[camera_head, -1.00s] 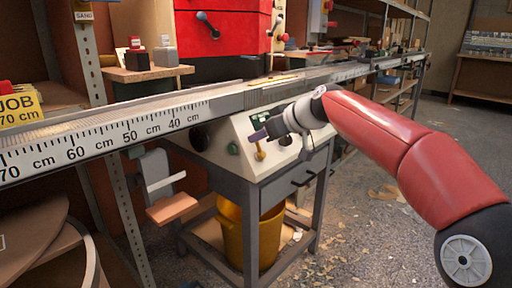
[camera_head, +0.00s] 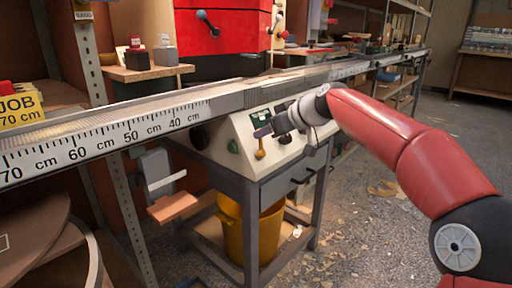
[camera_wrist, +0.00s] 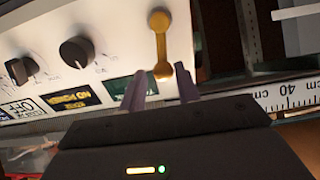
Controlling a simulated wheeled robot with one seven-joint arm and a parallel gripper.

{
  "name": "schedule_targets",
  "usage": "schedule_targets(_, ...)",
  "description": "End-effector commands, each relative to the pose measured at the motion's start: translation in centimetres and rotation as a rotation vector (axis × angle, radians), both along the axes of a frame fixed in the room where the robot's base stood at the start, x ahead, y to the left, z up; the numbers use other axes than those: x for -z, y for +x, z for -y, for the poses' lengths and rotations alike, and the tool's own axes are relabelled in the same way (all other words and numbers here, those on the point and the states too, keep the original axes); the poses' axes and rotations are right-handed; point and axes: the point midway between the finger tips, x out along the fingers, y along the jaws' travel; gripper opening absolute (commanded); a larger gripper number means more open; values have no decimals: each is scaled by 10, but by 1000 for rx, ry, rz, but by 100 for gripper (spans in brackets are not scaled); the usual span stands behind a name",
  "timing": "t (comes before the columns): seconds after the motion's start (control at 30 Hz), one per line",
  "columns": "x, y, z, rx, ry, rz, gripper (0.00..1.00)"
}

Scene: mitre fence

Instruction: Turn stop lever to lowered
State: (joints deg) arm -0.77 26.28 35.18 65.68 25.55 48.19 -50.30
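A yellow lever (camera_head: 260,148) is on the sloping white control panel (camera_head: 228,143), its rounded end pointing down. In the wrist view, which is upside down, the yellow lever (camera_wrist: 160,42) stands nearly upright in the picture. My gripper (camera_head: 263,132) is at the panel, close to the lever's upper end. In the wrist view the fingertips of my gripper (camera_wrist: 159,76) are apart, one either side of the lever's near end, with gaps visible. I cannot tell contact. A grey hinged stop (camera_head: 160,177) with a pale arm and orange plate hangs below the fence; nothing of mine is near it.
The long fence with its cm scale (camera_head: 80,141) runs across behind the panel. Dark knobs (camera_wrist: 76,52) and a green label (camera_wrist: 128,88) are beside the lever. A yellow bin (camera_head: 250,230) stands under the cabinet. The floor at right is clear apart from scraps.

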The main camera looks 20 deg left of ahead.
Motion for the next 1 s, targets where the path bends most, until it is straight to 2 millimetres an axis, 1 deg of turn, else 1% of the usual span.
schedule_targets(0.17, 0, 1, 1, 0, 0, 0, 32)
schedule_targets(0.43, 3, 11, 7, 1, 0, -1, 32)
schedule_targets(0.8, 4, 12, 8, 0, 0, 0, 32)
schedule_targets(1.0, 8, 18, 13, 1, 1, -2, 32)
